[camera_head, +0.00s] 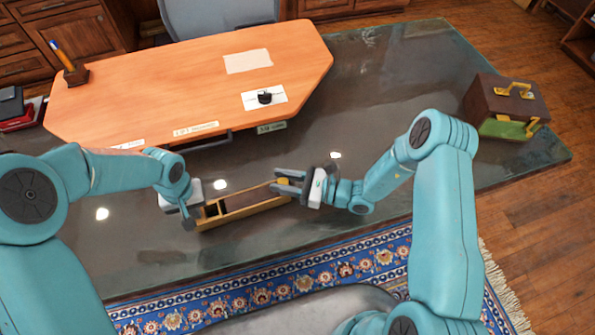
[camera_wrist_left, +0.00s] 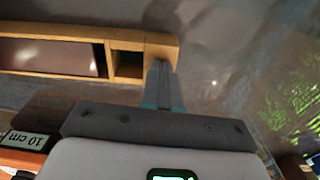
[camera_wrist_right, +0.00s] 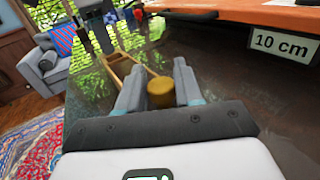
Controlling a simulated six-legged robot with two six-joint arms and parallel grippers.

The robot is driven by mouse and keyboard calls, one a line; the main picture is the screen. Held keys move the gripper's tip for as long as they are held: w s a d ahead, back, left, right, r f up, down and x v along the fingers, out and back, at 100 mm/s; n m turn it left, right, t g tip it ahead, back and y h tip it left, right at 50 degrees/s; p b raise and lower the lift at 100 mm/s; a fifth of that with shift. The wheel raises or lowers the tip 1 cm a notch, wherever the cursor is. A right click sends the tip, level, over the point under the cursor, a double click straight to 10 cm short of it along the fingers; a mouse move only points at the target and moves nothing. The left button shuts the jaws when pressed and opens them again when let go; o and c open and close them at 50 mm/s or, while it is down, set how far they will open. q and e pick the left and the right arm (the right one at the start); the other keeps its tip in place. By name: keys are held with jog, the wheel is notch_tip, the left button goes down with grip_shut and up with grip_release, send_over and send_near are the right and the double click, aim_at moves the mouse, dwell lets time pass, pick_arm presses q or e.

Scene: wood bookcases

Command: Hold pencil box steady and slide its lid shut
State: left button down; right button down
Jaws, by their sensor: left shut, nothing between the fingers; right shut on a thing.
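The pencil box (camera_head: 247,211) is a long, narrow wooden box lying at a slant on the dark glossy tabletop. Its dark brown lid (camera_head: 245,197) covers most of the top. In the left wrist view, an open gap (camera_wrist_left: 128,65) shows between the lid (camera_wrist_left: 50,57) and the box's end wall. My left gripper (camera_head: 187,222) is shut and empty, its fingertips (camera_wrist_left: 163,72) at that end wall; I cannot tell whether they touch. My right gripper (camera_head: 280,183) is at the opposite end, shut on a round golden knob (camera_wrist_right: 160,92), apparently the lid's.
An orange wooden board (camera_head: 190,80) with paper labels lies behind the box, with a pen holder (camera_head: 75,74) at its far left. A brown case (camera_head: 507,103) with yellow handles stands at the right. The dark tabletop (camera_head: 370,75) is largely clear between them.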

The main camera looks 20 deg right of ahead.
pick_arm(q)
jog(key=shift+d+f, duration=0.15)
jog(key=shift+f, duration=0.05)
pick_arm(e)
jog(key=shift+s+a+f, duration=0.1)
jog(key=shift+s+a, duration=0.05)
jog(key=shift+a, duration=0.75)
jog(key=c, duration=0.8)
grip_release()
jog(key=shift+a, duration=0.1)
jog(key=shift+c, duration=0.2)
jog(key=shift+d, duration=0.2)
jog(key=shift+s+d, duration=0.1)
jog(key=shift+d, duration=0.15)
jog(key=v, duration=1.1)
jog(key=shift+s+d, duration=0.1)
jog(key=shift+s, duration=0.1)
pick_arm(q)
jog(key=shift+r, duration=0.1)
